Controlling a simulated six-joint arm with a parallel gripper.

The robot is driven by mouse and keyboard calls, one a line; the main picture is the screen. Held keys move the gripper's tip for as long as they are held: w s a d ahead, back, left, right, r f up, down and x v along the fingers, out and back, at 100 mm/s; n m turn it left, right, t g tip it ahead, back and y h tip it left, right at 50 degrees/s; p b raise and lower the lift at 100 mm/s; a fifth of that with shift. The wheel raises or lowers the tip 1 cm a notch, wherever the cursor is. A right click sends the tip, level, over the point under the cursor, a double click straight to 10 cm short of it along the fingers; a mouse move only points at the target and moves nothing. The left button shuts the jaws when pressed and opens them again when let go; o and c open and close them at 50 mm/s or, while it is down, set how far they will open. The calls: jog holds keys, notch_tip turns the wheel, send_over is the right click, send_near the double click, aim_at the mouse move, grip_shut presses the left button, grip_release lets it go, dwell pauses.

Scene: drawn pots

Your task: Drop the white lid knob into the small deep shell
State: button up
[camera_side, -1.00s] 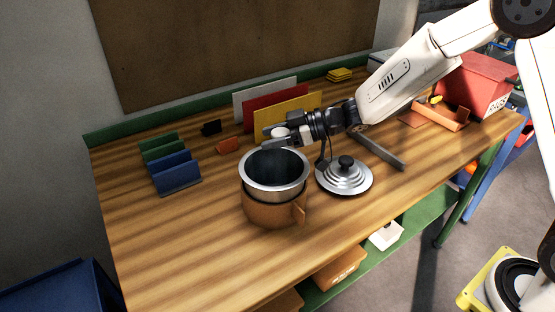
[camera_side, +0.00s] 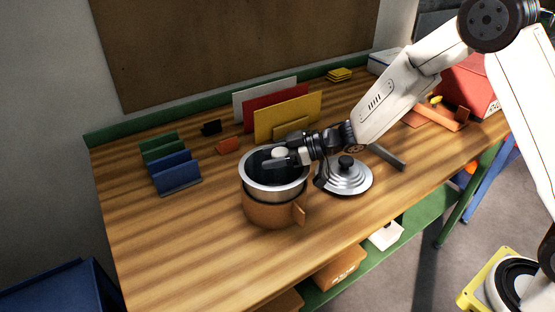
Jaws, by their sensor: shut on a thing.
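My gripper (camera_side: 279,158) is shut on the white lid knob (camera_side: 280,152), a small pale rounded piece between the fingertips. It reaches in from the right, and its fingers are over the mouth of the silver pot shell (camera_side: 272,190). The shell is deep and sits in or on a brown pot (camera_side: 268,212) with a side handle. I cannot tell whether the knob is just above the rim or slightly below it. My fingers hide part of the shell's dark inside.
A silver stepped lid (camera_side: 345,180) with a black knob lies right of the pot. Upright yellow (camera_side: 287,114), red and white panels stand behind; blue (camera_side: 174,171) and green holders stand left. The front left tabletop is clear.

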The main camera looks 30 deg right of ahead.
jog(key=shift+f, duration=0.5)
jog(key=o, duration=1.3)
jog(key=shift+v, duration=3.9)
jog(key=shift+w, duration=0.1)
